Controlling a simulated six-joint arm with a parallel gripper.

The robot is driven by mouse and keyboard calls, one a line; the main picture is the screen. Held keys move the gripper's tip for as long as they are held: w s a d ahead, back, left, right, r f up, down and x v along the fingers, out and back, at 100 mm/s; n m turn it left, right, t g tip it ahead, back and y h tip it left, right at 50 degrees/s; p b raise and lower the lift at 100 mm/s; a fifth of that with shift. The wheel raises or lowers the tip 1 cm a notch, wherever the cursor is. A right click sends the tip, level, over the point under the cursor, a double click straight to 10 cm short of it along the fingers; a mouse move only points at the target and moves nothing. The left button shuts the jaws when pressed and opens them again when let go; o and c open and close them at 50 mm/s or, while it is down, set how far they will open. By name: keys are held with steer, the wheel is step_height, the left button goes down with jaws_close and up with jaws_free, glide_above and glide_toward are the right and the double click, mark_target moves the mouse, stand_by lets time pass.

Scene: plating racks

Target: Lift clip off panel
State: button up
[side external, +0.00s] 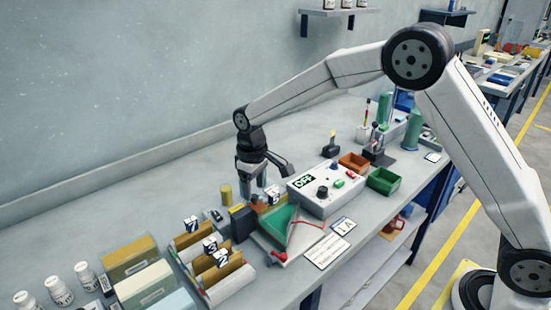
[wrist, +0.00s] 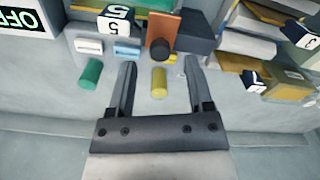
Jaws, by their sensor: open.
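My gripper (wrist: 160,64) is open and empty in the wrist view, its two fingers wide apart. A copper-coloured panel (wrist: 165,27) stands just beyond the fingertips, roughly centred between them. A dark round piece (wrist: 160,49) sits at its lower end; it may be the clip, but I cannot tell for sure. No contact with the panel shows.
A yellow cylinder (wrist: 159,83) appears between my fingers, with a green cylinder (wrist: 91,74) to its left. A dark block (wrist: 195,32) is right beside the panel. A control box (side external: 325,187) and numbered racks (side external: 215,262) crowd the bench.

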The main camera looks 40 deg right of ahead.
mark_target(257, 202)
steer(key=shift+f, duration=1.35)
jaws_close()
stand_by(0.5)
